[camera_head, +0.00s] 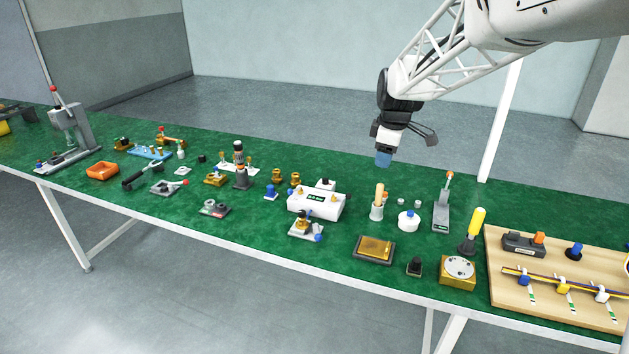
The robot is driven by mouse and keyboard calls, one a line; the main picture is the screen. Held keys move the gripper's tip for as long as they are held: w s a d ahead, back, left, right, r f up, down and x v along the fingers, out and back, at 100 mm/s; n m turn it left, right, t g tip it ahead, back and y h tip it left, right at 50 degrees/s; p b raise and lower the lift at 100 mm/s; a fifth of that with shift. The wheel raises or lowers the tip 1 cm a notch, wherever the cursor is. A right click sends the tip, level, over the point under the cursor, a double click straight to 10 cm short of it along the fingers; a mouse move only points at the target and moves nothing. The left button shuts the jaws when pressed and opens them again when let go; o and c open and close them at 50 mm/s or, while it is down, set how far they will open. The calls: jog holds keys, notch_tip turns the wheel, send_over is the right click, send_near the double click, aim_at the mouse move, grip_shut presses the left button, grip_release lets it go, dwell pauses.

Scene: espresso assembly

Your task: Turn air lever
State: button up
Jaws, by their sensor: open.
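No part is clearly marked as the air lever. A grey press with a red ball handle (75,135) stands at the far left.
A white box (316,203) stands mid-table with small brass and blue parts around it. An orange tray (102,171) is at the left. A wooden board (505,290) with cables is at the right. The green table (270,235) has bare patches along its front edge.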

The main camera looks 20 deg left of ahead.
jog(key=w+a+f+n, duration=0.3)
jog(key=w+a+f, duration=0.2)
jog(key=a, duration=0.4)
jog(key=w+a+f+n, duration=0.3)
jog(key=w+a+f, duration=0.1)
jog(key=a, duration=0.4)
jog(key=n, duration=0.6)
send_over(291, 190)
jog(key=s+d+x, duration=0.1)
jog(key=s+x, duration=0.1)
jog(key=x, duration=0.9)
jog(key=shift+s+d+f+g, duration=0.2)
jog(key=shift+d+g, duration=0.2)
jog(key=shift+d, duration=0.2)
jog(key=shift+f, duration=0.15)
jog(key=shift+w+a+f, duration=0.15)
jog(key=shift+a+f, duration=0.05)
jog(key=shift+f, duration=1.05)
jog(key=shift+w+a+f, duration=0.1)
jog(key=shift+a+f, duration=0.1)
jog(key=shift+f, duration=1.05)
jog(key=shift+w+a+f, duration=0.15)
jog(key=shift+a+f, duration=0.05)
jog(key=shift+f, duration=1)
jog(key=c, duration=0.9)
